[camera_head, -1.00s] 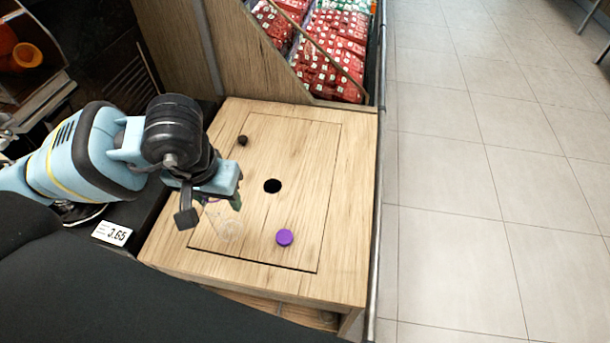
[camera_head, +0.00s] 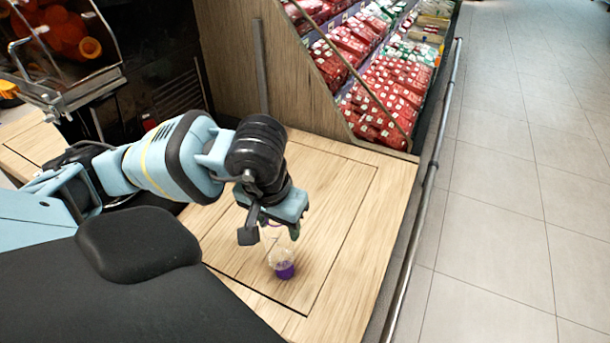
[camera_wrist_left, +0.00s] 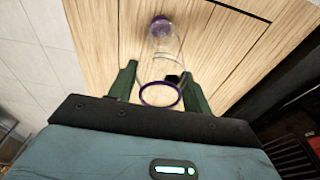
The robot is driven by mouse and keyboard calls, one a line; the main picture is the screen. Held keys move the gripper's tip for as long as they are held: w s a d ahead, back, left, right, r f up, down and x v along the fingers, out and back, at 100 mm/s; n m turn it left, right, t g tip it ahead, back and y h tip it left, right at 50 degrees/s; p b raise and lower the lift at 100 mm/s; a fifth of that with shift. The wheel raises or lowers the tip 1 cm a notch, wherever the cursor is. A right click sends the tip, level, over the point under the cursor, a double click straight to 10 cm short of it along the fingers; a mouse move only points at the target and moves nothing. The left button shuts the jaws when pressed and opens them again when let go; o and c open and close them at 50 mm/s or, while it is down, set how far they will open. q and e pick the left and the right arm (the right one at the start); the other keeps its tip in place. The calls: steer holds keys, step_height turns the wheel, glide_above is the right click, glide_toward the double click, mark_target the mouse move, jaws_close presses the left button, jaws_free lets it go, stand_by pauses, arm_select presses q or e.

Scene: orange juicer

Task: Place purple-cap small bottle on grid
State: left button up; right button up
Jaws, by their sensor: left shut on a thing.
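A small clear bottle (camera_head: 281,256) with purple at its lower end hangs below my left gripper (camera_head: 272,226), over the wooden counter. In the left wrist view the clear bottle (camera_wrist_left: 162,62) runs between the two green fingertips of the left gripper (camera_wrist_left: 160,82). A purple ring (camera_wrist_left: 160,95) shows at its near end, and a purple cap-like part (camera_wrist_left: 160,26) at its far end. My left gripper is shut on the bottle. I cannot tell whether the purple part touches the counter or is joined to the bottle. No grid can be made out. My right gripper is out of view.
The wooden counter top (camera_head: 335,215) has thin inlaid lines and free room right of the gripper. A metal rail (camera_head: 425,200) runs along its right side. A shelf of red packets (camera_head: 380,100) stands behind. A juicer with oranges (camera_head: 65,35) is at upper left.

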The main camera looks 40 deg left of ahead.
arm_select(q)
steer(key=w+a, duration=0.1)
steer(key=w, duration=0.6)
steer(key=w+a+f+p, duration=0.1)
steer(key=w+a, duration=0.1)
steer(key=w, duration=0.5)
steer(key=shift+w+a+f, duration=0.2)
steer(key=shift+w+a, duration=0.05)
steer(key=shift+w, duration=0.15)
steer(key=f, duration=0.3)
steer(key=shift+w+a+f+p, duration=0.1)
steer(key=shift+w+f+p, duration=0.15)
steer(key=shift+w+p, duration=0.1)
steer(key=shift+f, duration=0.2)
steer(key=o, duration=1.2)
